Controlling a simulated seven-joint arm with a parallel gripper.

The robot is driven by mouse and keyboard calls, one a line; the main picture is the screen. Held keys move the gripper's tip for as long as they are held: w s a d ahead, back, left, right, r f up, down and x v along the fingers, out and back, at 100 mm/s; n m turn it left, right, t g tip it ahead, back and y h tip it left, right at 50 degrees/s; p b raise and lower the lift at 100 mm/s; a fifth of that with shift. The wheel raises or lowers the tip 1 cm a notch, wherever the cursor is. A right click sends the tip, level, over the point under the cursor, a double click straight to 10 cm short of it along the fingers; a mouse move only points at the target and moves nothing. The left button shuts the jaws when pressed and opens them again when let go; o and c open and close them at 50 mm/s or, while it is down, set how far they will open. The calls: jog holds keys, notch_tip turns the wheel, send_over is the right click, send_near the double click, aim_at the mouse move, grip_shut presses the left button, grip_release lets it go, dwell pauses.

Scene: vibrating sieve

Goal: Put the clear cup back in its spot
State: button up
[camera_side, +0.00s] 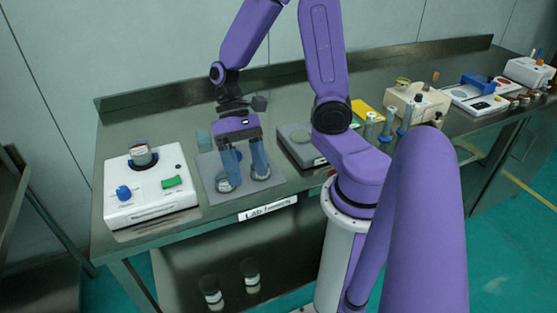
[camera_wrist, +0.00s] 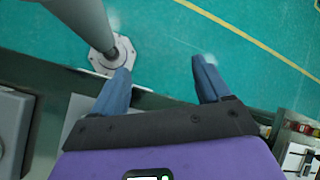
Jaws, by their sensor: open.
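My gripper (camera_side: 246,175) is open, fingers pointing down over the grey mat (camera_side: 211,167). Its blue fingers are apart in the wrist view (camera_wrist: 161,68), with no clear cup visible between them. Two small round containers stand on the mat, one by the left fingertip (camera_side: 224,184) and one by the right fingertip (camera_side: 262,173). The fingers partly cover both, and I cannot tell which is the clear cup or whether a finger touches either. The white sieve machine (camera_side: 150,205) stands left of the mat, with a labelled, dark-topped jar (camera_side: 141,153) on top.
A grey flat device (camera_side: 297,136) stands right of the mat. Tubes, a beige machine (camera_side: 416,104) and other instruments fill the right side. Two dark-capped jars (camera_side: 211,291) (camera_side: 250,275) sit on the lower shelf.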

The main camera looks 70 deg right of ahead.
jog(key=s+r+n+t+h, duration=0.4)
jog(key=s+n, duration=0.3)
jog(key=n, duration=0.8)
jog(key=shift+a+t+h, duration=0.2)
jog(key=shift+t+h, duration=0.3)
jog(key=shift+t, duration=0.1)
